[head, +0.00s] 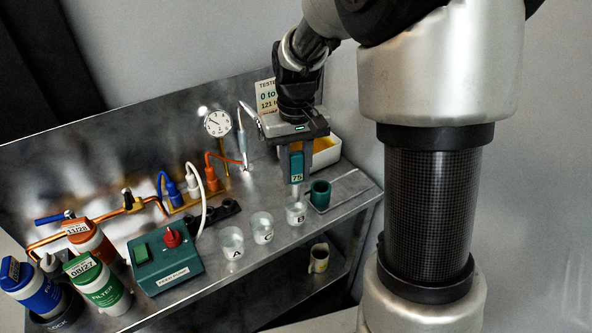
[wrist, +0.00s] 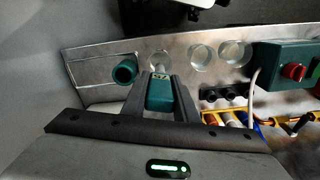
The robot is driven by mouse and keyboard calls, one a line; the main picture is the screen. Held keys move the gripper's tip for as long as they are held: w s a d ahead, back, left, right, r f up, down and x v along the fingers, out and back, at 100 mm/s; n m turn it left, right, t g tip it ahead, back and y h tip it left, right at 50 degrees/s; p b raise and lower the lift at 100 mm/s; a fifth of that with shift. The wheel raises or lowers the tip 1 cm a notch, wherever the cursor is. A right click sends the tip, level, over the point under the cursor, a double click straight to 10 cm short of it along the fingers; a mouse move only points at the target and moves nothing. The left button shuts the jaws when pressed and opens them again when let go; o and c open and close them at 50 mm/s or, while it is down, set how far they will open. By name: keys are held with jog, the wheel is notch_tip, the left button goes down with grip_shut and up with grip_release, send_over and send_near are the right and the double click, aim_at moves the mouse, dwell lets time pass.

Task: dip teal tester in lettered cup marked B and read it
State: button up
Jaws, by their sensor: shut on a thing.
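The teal tester (head: 297,166) is upright in my gripper (head: 296,150), which is shut on it. Its small display seems to read 75. The tester also shows between the fingers (wrist: 160,92) in the wrist view. The clear cup marked B (head: 296,215) stands on the metal bench, directly below the tester. The tester's pale lower end points down at the cup's mouth; I cannot tell whether it is inside. In the wrist view, cup B (wrist: 159,59) is partly hidden behind the tester. Cups C (head: 262,229) and A (head: 231,243) stand to its left.
A teal round holder (head: 320,195) stands close right of cup B. A card (head: 265,96) with number ranges is partly hidden behind my gripper. A mug (head: 319,258) is on the lower shelf.

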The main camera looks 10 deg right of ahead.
aim_at(296, 153)
jog(key=shift+r+p, duration=1.05)
jog(key=shift+r, duration=0.45)
